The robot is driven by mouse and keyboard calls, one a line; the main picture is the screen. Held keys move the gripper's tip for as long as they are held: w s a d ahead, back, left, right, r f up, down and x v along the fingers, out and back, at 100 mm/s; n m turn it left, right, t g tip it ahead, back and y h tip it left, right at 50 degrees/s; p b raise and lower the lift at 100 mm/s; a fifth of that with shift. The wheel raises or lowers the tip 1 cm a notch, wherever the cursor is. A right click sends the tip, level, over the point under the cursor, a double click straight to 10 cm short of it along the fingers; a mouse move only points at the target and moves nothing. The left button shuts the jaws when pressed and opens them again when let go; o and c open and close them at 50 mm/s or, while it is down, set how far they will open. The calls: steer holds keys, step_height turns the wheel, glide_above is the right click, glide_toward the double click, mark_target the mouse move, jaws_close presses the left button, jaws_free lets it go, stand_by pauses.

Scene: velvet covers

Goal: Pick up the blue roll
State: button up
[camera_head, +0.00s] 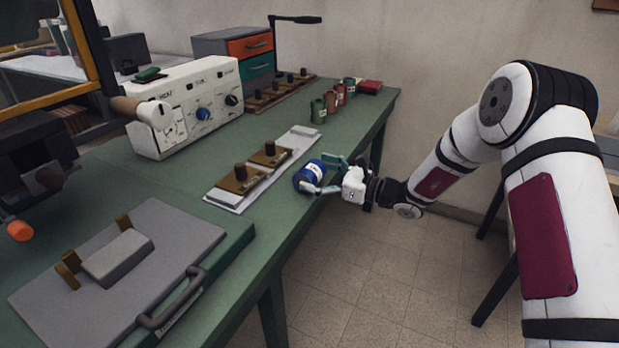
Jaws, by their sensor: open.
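The blue roll (308,178) lies on the green table near its right edge, with a pale label or end partly showing. My gripper (325,174) comes in from the right at table level. Its jaws are open, with one finger on the near side of the roll and the other toward the far side. Whether the fingers touch the roll cannot be told. Part of the roll's right side is hidden by the gripper.
A light plate with brown knobbed blocks (238,180) lies just left of the roll. Small green and red rolls (332,101) stand farther back. A white machine (185,105) and a grey board with a handle (120,275) occupy the table. Floor lies beyond the right edge.

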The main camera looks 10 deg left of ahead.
steer(key=shift+x, duration=1)
steer(key=c, duration=1.5)
steer(key=shift+o, duration=0.2)
